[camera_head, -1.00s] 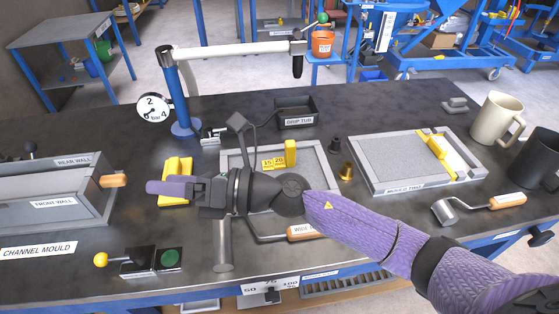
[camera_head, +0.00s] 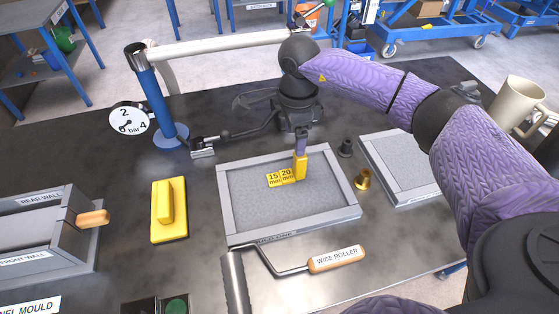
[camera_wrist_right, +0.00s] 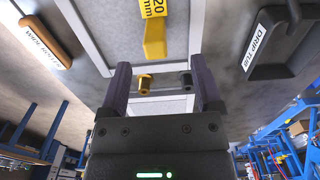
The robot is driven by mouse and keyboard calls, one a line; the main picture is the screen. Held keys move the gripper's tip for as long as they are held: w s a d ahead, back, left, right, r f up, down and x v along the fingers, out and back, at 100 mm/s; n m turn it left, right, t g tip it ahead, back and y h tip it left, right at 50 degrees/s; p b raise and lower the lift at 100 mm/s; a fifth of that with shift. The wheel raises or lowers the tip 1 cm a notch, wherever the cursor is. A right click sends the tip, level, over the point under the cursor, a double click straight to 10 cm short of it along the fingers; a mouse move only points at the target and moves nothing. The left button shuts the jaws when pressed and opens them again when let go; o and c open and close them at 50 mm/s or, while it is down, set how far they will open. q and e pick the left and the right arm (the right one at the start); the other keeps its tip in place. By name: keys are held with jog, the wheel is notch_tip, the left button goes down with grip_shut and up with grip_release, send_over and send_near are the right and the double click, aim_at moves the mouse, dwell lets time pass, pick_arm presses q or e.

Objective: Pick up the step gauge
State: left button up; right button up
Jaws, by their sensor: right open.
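The yellow step gauge (camera_head: 284,177), marked 15 mm and 20 mm, sits inside a grey-framed mould tray (camera_head: 290,233). Its upright end block stands at its right. My right gripper (camera_head: 301,147) points down right at that block, with one purple finger hiding the other in the head view. In the right wrist view, the open fingers (camera_wrist_right: 160,68) are apart, and the gauge's yellow end (camera_wrist_right: 154,40) shows between their lines, just past the tips. Nothing is held, and contact cannot be told. My left gripper is not in view.
A yellow float (camera_head: 169,210) lies left of the tray, and a wide roller (camera_head: 336,258) lies in front. A dark and a brass cup (camera_head: 362,179) stand on the right, near a second mould (camera_head: 398,165). A blue post (camera_head: 150,95) carries a white arm.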

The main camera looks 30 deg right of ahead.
aim_at(294, 173)
jog(key=f, duration=0.2)
jog(key=f+b, duration=0.1)
jog(key=f, duration=0.2)
jog(key=f+b, duration=0.1)
jog(key=f, duration=0.2)
jog(key=shift+s+f, duration=0.2)
jog(key=shift+s, duration=0.2)
jog(key=shift+f, duration=0.3)
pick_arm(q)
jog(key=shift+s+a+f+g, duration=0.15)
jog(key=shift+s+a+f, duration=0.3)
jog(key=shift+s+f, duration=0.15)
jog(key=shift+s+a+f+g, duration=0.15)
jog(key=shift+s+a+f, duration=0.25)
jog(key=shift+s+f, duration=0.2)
pick_arm(e)
jog(key=shift+r, duration=0.1)
jog(key=shift+c, duration=0.2)
jog(key=c, duration=0.7)
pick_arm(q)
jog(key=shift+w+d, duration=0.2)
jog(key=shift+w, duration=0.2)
pick_arm(e)
jog(key=shift+w, duration=0.1)
grip_shut()
